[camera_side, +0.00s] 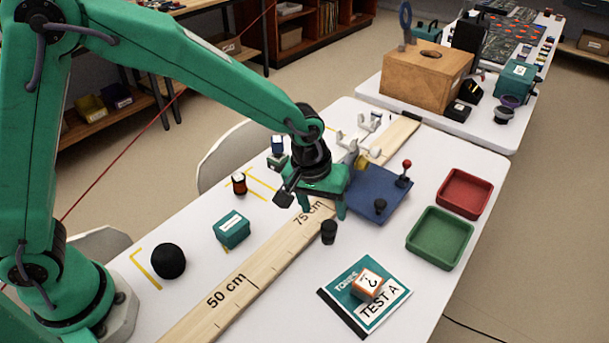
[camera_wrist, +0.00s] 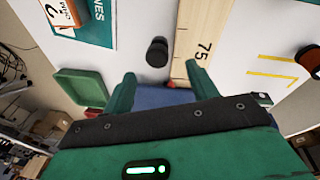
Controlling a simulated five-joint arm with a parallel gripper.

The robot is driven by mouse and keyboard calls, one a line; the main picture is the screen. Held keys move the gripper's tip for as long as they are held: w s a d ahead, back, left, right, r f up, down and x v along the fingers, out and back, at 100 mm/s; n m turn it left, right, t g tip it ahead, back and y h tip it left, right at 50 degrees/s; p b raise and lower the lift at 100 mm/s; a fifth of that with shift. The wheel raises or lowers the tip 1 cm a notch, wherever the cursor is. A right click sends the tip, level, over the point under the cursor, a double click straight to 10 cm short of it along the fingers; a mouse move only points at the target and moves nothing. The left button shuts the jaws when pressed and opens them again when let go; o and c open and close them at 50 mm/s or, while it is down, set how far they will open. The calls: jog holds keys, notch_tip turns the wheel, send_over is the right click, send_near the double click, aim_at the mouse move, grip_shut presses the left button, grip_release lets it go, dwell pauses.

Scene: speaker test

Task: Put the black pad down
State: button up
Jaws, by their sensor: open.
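My gripper (camera_side: 322,208) is open, its two green fingers pointing down above the table by the wooden ruler. In the wrist view its fingers (camera_wrist: 160,85) are apart and nothing shows between them. A small black cylinder (camera_side: 328,231) stands on the white table at the ruler's edge, just in front of the fingers in the side view; it also shows in the wrist view (camera_wrist: 157,52), apart from the fingertips. It may be the black pad; I cannot tell for sure. No flat black pad is plainly seen.
The ruler (camera_side: 235,289) runs along the table. A blue plate (camera_side: 372,186) with a red-topped lever (camera_side: 404,174) is behind my gripper. Red (camera_side: 465,192) and green (camera_side: 440,236) trays lie right.

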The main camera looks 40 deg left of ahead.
aim_at(329, 222)
jog(key=shift+x, duration=2.65)
jog(key=shift+w+r, duration=0.1)
jog(key=shift+w, duration=0.1)
jog(key=shift+d, duration=0.1)
jog(key=c, duration=1.2)
